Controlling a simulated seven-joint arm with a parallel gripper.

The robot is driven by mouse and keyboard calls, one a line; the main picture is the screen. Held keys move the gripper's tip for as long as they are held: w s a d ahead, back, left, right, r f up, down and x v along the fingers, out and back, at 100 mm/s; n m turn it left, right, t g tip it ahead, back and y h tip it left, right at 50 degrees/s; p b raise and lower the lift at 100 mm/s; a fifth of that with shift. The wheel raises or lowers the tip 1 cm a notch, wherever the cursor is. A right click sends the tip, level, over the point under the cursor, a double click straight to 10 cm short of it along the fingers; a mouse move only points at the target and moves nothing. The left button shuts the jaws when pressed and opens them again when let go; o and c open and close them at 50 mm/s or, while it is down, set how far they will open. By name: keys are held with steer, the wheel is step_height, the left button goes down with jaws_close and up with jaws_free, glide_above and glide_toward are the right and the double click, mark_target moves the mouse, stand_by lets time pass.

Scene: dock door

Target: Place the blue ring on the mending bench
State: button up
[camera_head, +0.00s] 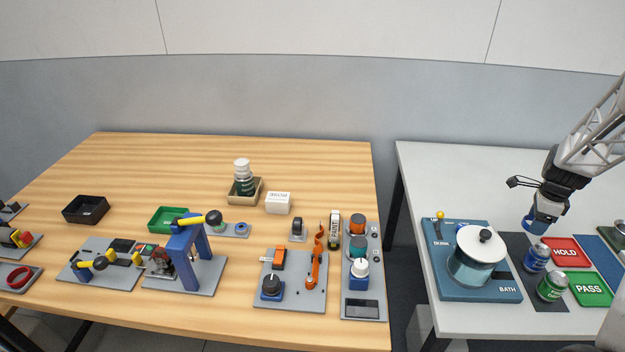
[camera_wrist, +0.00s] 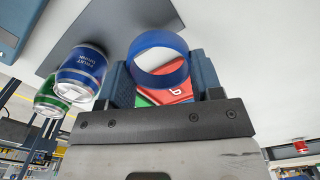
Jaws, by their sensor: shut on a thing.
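My gripper (camera_head: 541,213) is over the white table at the right. In the wrist view my gripper (camera_wrist: 162,80) is shut on the blue ring (camera_wrist: 160,79), which sits between the two fingers with its opening facing the camera. In the head view the blue ring (camera_head: 533,226) hangs below the fingers, above and left of the red HOLD pad (camera_head: 566,252). A wooden bench (camera_head: 150,155) with tools on grey plates stands at the left. No label names it as the mending bench.
A blue can (camera_head: 537,258) and a green can (camera_head: 552,287) stand on a dark mat near my gripper. A glass pot (camera_head: 474,262) stands on the blue BATH plate. A gap separates the tables. A tall blue frame (camera_head: 188,255) rises from the wooden bench. Its back area is clear.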

steer(key=w+a+n, duration=0.1)
steer(key=w+a, duration=0.1)
steer(key=a, duration=0.4)
steer(key=w+a+n, duration=0.2)
steer(key=w+a, duration=0.1)
steer(key=a, duration=0.4)
steer(key=w+a+r+n, duration=0.1)
steer(key=w+a+n, duration=0.1)
steer(key=a, duration=0.4)
steer(key=shift+w+a, duration=0.25)
steer(key=shift+w, duration=0.15)
steer(key=w+a+r+n, duration=0.15)
steer(key=a+n, duration=0.35)
steer(key=a, duration=1.3)
steer(key=s+a+n, duration=0.3)
steer(key=a, duration=0.9)
steer(key=s+a+r+n, duration=0.1)
steer(key=s+a+n, duration=0.2)
steer(key=a, duration=0.9)
steer(key=s+a+n, duration=0.3)
steer(key=s+a, duration=0.1)
steer(key=a, duration=0.9)
steer(key=shift+s+r, duration=0.3)
steer(key=shift+s, duration=0.1)
steer(key=shift+f, duration=0.15)
glide_above(268, 232)
steer(key=shift+f, duration=3)
steer(key=shift+f, duration=1.85)
steer(key=shift+f, duration=0.2)
